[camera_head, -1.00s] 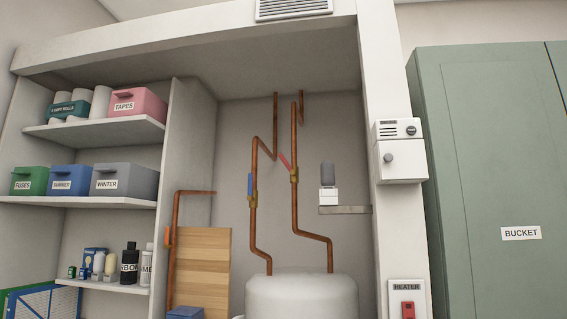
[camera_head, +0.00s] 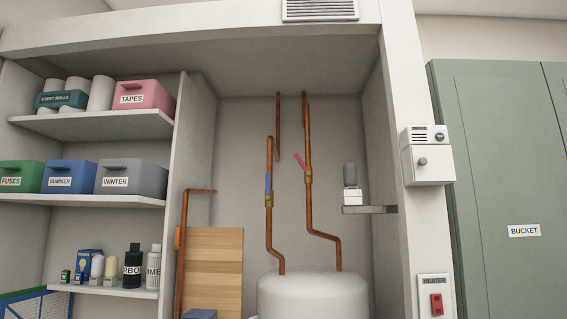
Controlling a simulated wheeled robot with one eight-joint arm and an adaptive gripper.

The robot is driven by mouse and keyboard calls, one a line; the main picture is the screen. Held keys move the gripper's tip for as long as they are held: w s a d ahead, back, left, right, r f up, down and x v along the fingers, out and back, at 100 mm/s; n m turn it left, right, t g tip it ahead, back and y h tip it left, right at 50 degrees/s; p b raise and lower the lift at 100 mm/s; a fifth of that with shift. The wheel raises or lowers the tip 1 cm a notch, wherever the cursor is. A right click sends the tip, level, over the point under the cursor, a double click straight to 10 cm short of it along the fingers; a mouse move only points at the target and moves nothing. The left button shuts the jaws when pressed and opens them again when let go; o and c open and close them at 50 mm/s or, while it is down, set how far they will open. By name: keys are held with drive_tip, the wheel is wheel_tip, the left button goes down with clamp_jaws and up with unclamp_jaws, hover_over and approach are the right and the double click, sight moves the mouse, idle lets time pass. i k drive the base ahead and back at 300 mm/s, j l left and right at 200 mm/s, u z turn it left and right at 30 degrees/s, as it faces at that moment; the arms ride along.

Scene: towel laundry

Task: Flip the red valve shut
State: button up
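The red valve (camera_head: 301,162) is a small red lever on a brass body on the right copper pipe, above the white tank. Its lever slants up and to the left, at an angle to the pipe. A blue lever (camera_head: 268,184) sits on the left copper pipe and lies along it. My gripper is not in view, so its state is hidden.
The white tank (camera_head: 312,294) stands in the alcove, with a wooden board (camera_head: 214,270) at its left. A small shelf (camera_head: 370,210) holds a grey-topped device at right. Shelves with bins (camera_head: 133,178) fill the left. A green cabinet (camera_head: 495,190) stands at right.

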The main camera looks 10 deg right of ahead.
sight(308, 172)
drive_tip(key=k+j, duration=0.1)
drive_tip(key=j, duration=0.2)
drive_tip(key=k+j, duration=0.1)
drive_tip(key=j, duration=0.2)
drive_tip(key=k+j, duration=0.1)
drive_tip(key=j, duration=0.15)
drive_tip(key=k+j, duration=0.2)
